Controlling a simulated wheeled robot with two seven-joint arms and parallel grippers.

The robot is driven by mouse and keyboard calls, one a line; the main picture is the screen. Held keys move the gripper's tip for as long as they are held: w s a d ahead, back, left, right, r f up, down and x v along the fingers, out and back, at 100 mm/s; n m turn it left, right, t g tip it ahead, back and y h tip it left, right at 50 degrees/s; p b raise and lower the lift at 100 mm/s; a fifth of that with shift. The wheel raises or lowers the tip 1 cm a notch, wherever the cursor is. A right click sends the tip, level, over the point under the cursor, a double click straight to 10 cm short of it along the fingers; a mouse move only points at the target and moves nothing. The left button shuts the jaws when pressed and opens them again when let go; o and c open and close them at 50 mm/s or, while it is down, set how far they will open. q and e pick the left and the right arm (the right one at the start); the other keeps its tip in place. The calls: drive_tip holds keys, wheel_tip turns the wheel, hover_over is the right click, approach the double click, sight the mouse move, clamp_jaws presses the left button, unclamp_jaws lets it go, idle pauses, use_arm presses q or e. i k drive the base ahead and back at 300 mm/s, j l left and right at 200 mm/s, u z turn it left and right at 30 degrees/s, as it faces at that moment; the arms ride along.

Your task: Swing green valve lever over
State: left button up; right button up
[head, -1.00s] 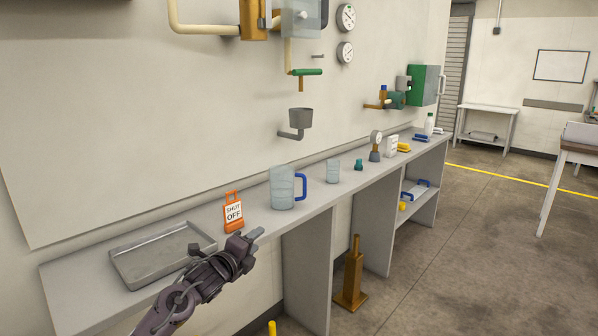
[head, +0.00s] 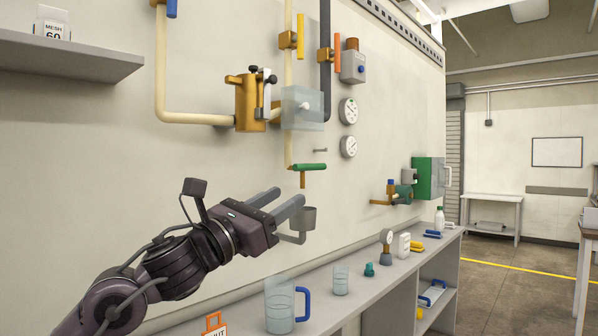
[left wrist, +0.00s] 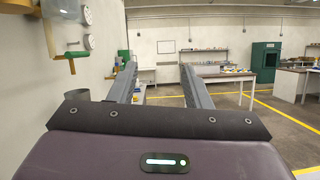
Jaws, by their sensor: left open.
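The green valve lever (head: 308,167) sits roughly level on a brass tap at the lower end of a cream pipe on the wall. It also shows at the left of the left wrist view (left wrist: 75,54). My left gripper (head: 284,203) is open and empty, below and to the left of the lever in the head view, apart from it. Its two fingers point ahead along the wall in the left wrist view. A grey funnel cup (head: 303,217) on the wall is just beyond the fingertips, under the tap. My right gripper is not in view.
A clear box (head: 301,107), a brass filter body (head: 249,103) and two gauges (head: 348,111) are on the wall near the lever. Below, a bench holds a jug with a blue handle (head: 280,304) and a beaker (head: 340,281). A shelf (head: 70,61) juts out upper left.

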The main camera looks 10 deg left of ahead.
sight(305, 167)
drive_tip(key=i+j, duration=0.1)
drive_tip(key=i, duration=0.4)
drive_tip(key=i+j, duration=0.15)
drive_tip(key=i, duration=0.3)
drive_tip(key=i+j, duration=0.1)
drive_tip(key=i, duration=0.4)
